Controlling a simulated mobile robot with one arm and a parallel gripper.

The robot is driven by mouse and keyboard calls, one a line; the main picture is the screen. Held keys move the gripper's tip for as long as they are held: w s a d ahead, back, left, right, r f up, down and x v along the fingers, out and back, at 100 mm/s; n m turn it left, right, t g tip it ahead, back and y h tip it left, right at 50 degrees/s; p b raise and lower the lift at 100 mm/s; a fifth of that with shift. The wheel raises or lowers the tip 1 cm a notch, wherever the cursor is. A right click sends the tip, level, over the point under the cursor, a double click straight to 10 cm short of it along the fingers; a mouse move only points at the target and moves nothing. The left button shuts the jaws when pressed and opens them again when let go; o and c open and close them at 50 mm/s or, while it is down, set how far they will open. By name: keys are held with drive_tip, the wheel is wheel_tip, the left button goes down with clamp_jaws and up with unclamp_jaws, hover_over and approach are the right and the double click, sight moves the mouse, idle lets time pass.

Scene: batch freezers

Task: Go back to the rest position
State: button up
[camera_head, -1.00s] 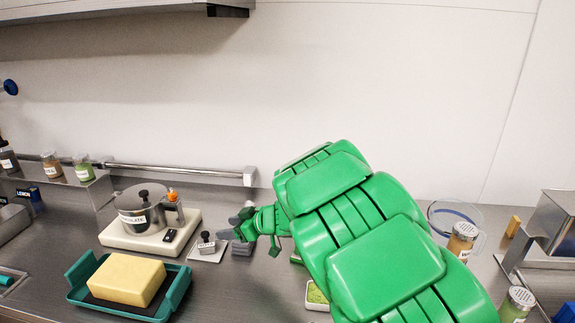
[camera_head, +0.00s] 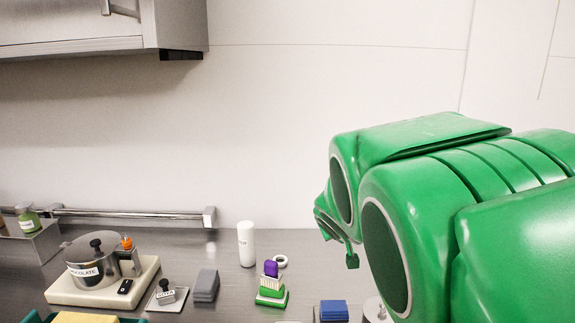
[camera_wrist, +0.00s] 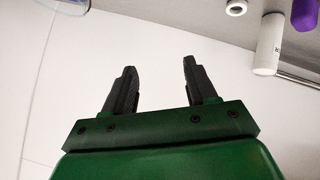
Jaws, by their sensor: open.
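My gripper shows in the wrist view (camera_wrist: 160,85), with its two dark fingers apart and nothing between them. Behind the fingers there is only the pale wall. The gripper touches nothing that I can see.
On the steel counter (camera_head: 225,280) stand a labelled pot (camera_head: 92,262) on a white base, a grey block (camera_head: 205,286), a white cylinder (camera_head: 246,244), a stacked green and purple brush (camera_head: 271,283) and a blue block (camera_head: 333,311). A cabinet (camera_head: 100,28) hangs upper left.

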drive_tip(key=s+d+f+m+g, duration=0.2)
drive_tip(key=s+d+g, duration=0.15)
drive_tip(key=s, duration=1.05)
drive_tip(key=s+d+f+m+g, duration=0.2)
drive_tip(key=s+f+g, duration=0.15)
drive_tip(key=s, duration=1.05)
drive_tip(key=s+a+f+g+y, duration=0.1)
drive_tip(key=s+a+g, duration=0.2)
drive_tip(key=s, duration=1)
drive_tip(key=shift+g, duration=0.7)
drive_tip(key=shift+s+f, duration=0.1)
